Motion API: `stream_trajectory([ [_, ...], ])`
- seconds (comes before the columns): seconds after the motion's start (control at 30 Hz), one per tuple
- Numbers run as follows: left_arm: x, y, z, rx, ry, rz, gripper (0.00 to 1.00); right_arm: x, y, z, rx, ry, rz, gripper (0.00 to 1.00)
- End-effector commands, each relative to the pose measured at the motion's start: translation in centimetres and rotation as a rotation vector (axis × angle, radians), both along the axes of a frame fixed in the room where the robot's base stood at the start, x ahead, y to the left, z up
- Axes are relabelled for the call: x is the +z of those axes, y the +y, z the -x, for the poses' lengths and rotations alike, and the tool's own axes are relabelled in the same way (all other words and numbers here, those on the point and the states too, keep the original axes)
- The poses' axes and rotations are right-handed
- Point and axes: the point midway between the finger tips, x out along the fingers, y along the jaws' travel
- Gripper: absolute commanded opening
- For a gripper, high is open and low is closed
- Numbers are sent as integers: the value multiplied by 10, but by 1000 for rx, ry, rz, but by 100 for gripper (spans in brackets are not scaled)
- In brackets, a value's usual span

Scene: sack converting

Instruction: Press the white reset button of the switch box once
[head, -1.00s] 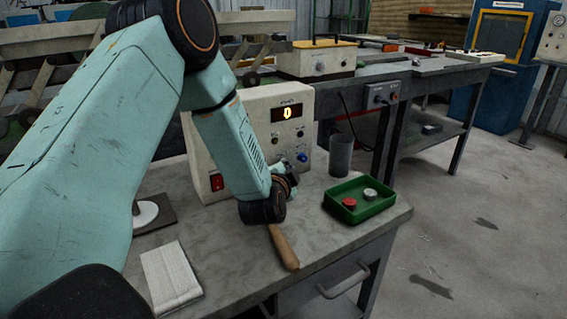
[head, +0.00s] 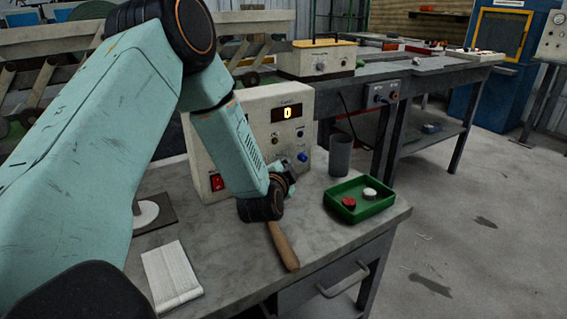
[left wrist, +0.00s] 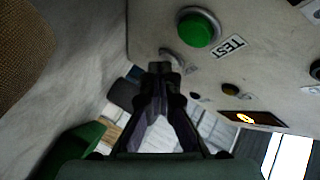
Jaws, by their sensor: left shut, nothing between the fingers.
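The switch box (head: 297,101) is a cream box on the near bench, with a lit display reading 0, a red rocker switch (head: 216,182) and a blue knob (head: 302,157). My left gripper (head: 288,172) is in front of its lower face. In the left wrist view the gripper (left wrist: 160,68) is shut and empty. Its tips are close to a small pale round button (left wrist: 172,58) on the box face, partly hidden; contact cannot be told. A green button (left wrist: 198,28) marked TEST is beside it. No reset label is readable.
A green tray (head: 331,207) with a red and a white cap stands right of the box, near a grey cup (head: 340,154). A wooden handle (head: 284,247) lies below my gripper. A white pad (head: 171,273) lies at the front left.

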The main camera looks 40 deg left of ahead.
Motion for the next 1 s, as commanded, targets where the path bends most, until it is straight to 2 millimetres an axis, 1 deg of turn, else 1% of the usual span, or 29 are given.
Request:
stream_trajectory([
  [0.33,0,0,0,1,0,0,0,0,0,0,0,0,0,40],
  [0.7,0,-14,6,-1,1,0,0,4,0,0,0,0,0,40],
  [1.0,0,-15,7,1,1,0,0,4,0,0,0,0,0,40],
])
